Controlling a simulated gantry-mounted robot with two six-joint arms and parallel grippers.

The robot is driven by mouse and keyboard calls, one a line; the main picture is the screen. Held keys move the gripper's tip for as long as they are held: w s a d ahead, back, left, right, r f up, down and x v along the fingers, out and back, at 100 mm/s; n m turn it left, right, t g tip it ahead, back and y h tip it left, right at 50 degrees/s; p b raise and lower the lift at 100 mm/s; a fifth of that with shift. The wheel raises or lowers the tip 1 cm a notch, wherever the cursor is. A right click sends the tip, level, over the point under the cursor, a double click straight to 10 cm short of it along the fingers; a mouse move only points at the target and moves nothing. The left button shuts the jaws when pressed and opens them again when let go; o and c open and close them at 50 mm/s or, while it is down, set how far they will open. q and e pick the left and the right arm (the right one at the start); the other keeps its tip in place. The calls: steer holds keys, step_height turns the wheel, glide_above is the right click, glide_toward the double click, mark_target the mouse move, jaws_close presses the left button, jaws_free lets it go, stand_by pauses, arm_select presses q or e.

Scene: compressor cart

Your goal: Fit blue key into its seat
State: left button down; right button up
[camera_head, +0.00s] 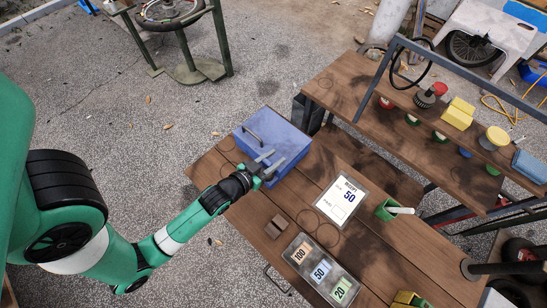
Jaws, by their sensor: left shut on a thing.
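My left gripper (268,162) comes in from the left and is over the blue box (284,133) on the wooden table. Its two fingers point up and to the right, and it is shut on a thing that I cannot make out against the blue. I cannot tell whether the fingers touch the box. The box has a dark handle (252,133) on its upper left part. I cannot pick out a blue key or its seat in this view.
The wooden table (345,255) bears a tray (299,274) with cards marked 100, 50 and 20, a receipt sheet (342,201), a green holder (385,209) and a brown block (276,226). A raised shelf (385,87) at the right carries coloured items.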

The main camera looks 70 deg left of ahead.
stand_by(0.5)
arm_select(q)
steer(key=shift+f+b, duration=0.8)
steer(key=shift+f, duration=0.4)
steer(key=shift+r, duration=0.1)
steer(key=shift+r+p, duration=0.7)
steer(key=shift+p, duration=0.15)
steer(key=shift+p, duration=0.35)
stand_by(0.9)
steer(key=shift+f+b, duration=0.75)
steer(key=shift+f, duration=0.05)
steer(key=shift+c, duration=2.1)
jaws_free()
